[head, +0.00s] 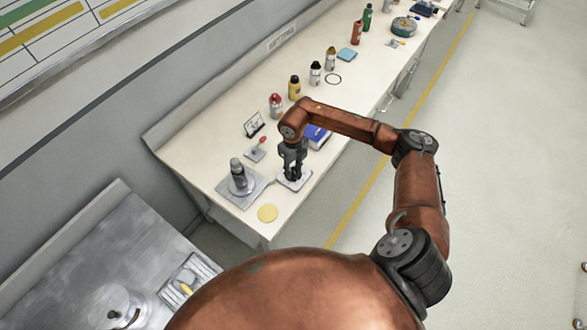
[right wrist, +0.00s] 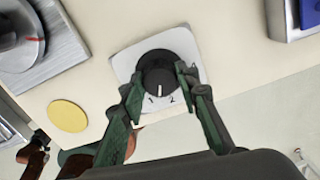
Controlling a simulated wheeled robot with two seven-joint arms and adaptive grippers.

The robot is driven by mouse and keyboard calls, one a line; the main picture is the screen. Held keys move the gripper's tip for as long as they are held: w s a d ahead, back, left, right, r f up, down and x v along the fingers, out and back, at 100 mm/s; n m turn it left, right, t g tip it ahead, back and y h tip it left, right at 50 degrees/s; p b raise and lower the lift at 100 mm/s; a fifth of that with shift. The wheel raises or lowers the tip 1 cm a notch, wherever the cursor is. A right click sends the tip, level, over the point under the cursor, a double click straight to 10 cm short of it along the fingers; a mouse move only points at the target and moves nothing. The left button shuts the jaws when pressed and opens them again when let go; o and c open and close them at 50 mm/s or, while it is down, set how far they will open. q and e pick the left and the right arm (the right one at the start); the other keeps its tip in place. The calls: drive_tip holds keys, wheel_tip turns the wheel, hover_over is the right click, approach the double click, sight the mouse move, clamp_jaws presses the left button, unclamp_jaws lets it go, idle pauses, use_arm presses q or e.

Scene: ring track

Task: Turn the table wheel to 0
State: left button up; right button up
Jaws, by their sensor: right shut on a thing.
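The table wheel (right wrist: 157,70) is a round black knob with a white mark, on a pale square plate (right wrist: 127,62) in the right wrist view. The mark points down in the picture, between the printed 1 and 2. No 0 can be read; part of the plate is behind the fingers. My right gripper (right wrist: 156,85) is shut on the wheel, one finger on each side. In the head view my right gripper (head: 293,175) reaches down over the plate (head: 303,183) near the table's front edge and hides the wheel. My left gripper is in neither view.
A metal plate (head: 228,198) with a dark-topped cylinder (head: 238,174) stands left of the wheel. A yellow disc (head: 267,213) lies nearby. A blue object (head: 317,135) is just behind my gripper. Several bottles stand further along the white table (head: 210,152).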

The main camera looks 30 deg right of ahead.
sight(293, 170)
drive_tip(key=m+p, duration=0.2)
drive_tip(key=m, duration=0.3)
drive_tip(key=shift+r+m, duration=0.15)
drive_tip(key=shift+m, duration=0.25)
drive_tip(key=m+p, duration=0.2)
drive_tip(key=m, duration=0.3)
idle(0.3)
drive_tip(key=o, duration=1.1)
drive_tip(key=shift+o, duration=0.2)
drive_tip(key=shift+r, duration=0.1)
wheel_tip(293, 170, up, 12)
drive_tip(key=shift+f, duration=0.2)
